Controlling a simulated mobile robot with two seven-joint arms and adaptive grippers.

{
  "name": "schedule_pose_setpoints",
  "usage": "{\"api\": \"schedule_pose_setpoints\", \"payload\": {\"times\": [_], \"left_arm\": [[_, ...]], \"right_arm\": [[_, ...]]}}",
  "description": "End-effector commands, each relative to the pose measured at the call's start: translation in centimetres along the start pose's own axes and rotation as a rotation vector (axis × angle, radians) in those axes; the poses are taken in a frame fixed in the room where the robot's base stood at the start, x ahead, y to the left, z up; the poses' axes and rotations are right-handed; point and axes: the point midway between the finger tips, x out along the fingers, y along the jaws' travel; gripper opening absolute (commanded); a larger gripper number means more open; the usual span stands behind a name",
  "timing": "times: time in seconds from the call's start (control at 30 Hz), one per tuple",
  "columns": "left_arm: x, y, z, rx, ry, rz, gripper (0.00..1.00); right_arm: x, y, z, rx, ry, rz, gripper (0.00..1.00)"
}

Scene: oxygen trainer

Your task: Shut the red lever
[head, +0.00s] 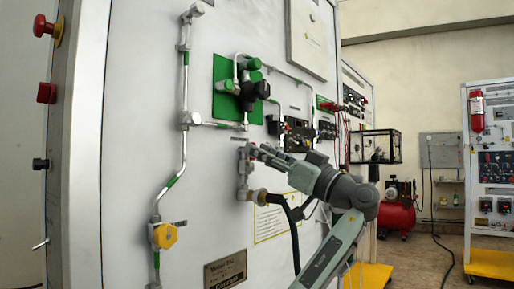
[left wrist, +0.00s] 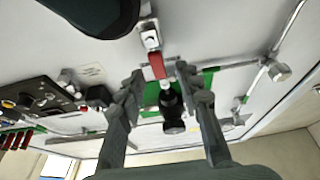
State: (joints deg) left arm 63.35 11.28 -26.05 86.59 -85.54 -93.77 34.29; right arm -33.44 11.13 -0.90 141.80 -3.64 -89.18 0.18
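The red lever (left wrist: 157,66) shows in the left wrist view, attached to a metal valve fitting (left wrist: 150,38) on the panel. In the head view the valve body (head: 244,172) is visible, but I cannot make out the lever there. My left gripper (head: 256,152) is at the panel beside this valve. In the left wrist view the left gripper (left wrist: 160,76) is open, with one fingertip on each side of the red lever. I cannot tell whether either finger touches it. My right gripper is not in view.
A black hose (head: 289,215) hangs from the valve's lower end near my arm. A green plate (head: 226,104) with a black regulator sits above, and a yellow valve handle (head: 165,236) is at lower left. A red compressor (head: 396,216) stands behind on the right.

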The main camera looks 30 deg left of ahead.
Motion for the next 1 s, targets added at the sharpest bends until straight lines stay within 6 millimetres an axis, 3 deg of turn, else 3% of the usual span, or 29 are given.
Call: {"api": "schedule_pose_setpoints", "payload": {"times": [0.17, 0.43, 0.73, 1.0], "left_arm": [[1.6, 0.0, 0.0, 0.000, 0.001, 0.000, 0.34], [1.8, 0.0, 0.0, 0.000, 0.000, 0.002, 0.34], [1.7, 0.0, 0.1, 0.001, 0.000, 0.002, 0.00], [1.7, 0.1, 0.1, 0.006, -0.001, 0.004, 0.00]], "right_arm": [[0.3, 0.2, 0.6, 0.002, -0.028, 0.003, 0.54], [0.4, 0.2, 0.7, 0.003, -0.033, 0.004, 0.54], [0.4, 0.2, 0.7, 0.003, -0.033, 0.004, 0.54], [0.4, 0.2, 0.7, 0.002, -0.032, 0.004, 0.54]]}}
